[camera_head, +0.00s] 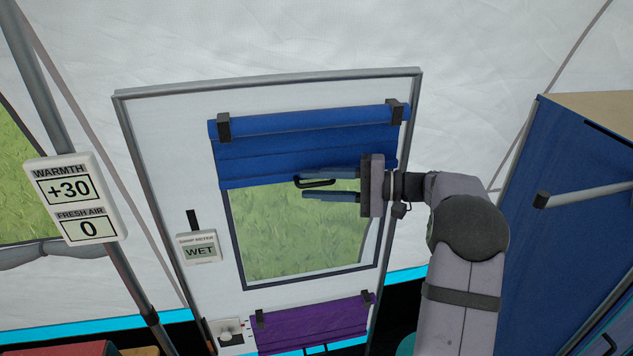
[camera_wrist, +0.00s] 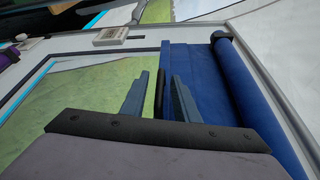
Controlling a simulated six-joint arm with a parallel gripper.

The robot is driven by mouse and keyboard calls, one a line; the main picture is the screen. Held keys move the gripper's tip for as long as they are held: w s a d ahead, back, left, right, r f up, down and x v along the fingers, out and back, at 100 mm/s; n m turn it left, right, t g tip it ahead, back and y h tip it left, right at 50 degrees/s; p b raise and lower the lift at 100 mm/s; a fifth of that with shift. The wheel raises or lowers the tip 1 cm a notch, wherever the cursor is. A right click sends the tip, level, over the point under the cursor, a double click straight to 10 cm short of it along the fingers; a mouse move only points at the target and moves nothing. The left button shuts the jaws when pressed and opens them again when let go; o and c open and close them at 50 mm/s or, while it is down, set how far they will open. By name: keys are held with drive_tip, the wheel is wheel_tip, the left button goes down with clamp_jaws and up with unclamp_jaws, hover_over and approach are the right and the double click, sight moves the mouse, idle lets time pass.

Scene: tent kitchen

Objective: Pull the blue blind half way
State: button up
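The blue blind (camera_head: 290,148) hangs from a blue roller at the top of the door's window. Its lower edge sits in the upper part of the window, with the glass below uncovered. A black handle (camera_head: 317,183) is at that lower edge. My gripper (camera_head: 301,185) reaches in from the right, fingers pointing left. In the wrist view the gripper (camera_wrist: 160,78) is open, with the upright black handle (camera_wrist: 159,95) between its two blue-grey fingers and a gap on the left side. Whether the right finger touches the handle or blind is unclear. The blue blind (camera_wrist: 205,85) also shows at right there.
A purple blind (camera_head: 312,324) is lower on the door. A damp meter reading WET (camera_head: 198,249) is left of the window. A warmth +30 and fresh air 0 panel (camera_head: 77,200) hangs at far left. A blue cabinet (camera_head: 575,190) stands at right.

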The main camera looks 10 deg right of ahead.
clamp_jaws()
wheel_tip(320, 180, down, 22)
drive_tip(key=b, duration=1.8)
drive_tip(key=shift+b, duration=0.4)
drive_tip(key=shift+r, duration=0.15)
unclamp_jaws()
